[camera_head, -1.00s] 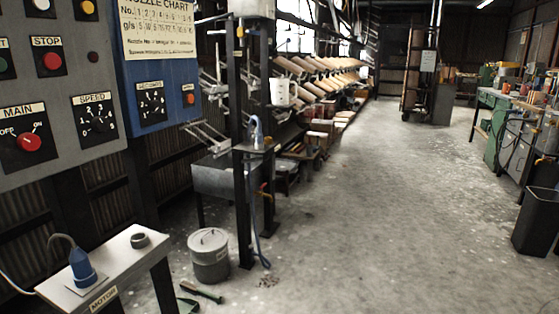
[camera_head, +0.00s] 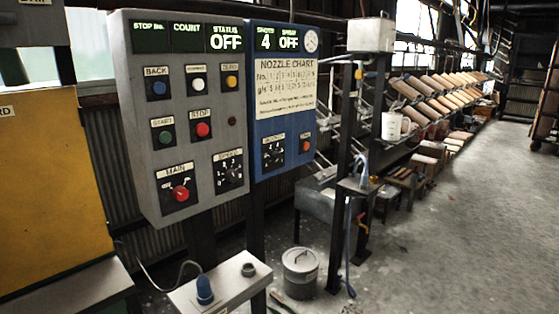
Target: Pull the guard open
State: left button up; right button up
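A large yellow panel (camera_head: 55,190) fills the left edge of the head view. Neither of my grippers is in view.
A grey control box (camera_head: 185,130) with buttons and a blue nozzle box (camera_head: 283,110) stand right of the panel. Open concrete floor (camera_head: 460,230) lies to the right.

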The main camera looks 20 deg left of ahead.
aim_at(54, 220)
jog(key=u, duration=1.8)
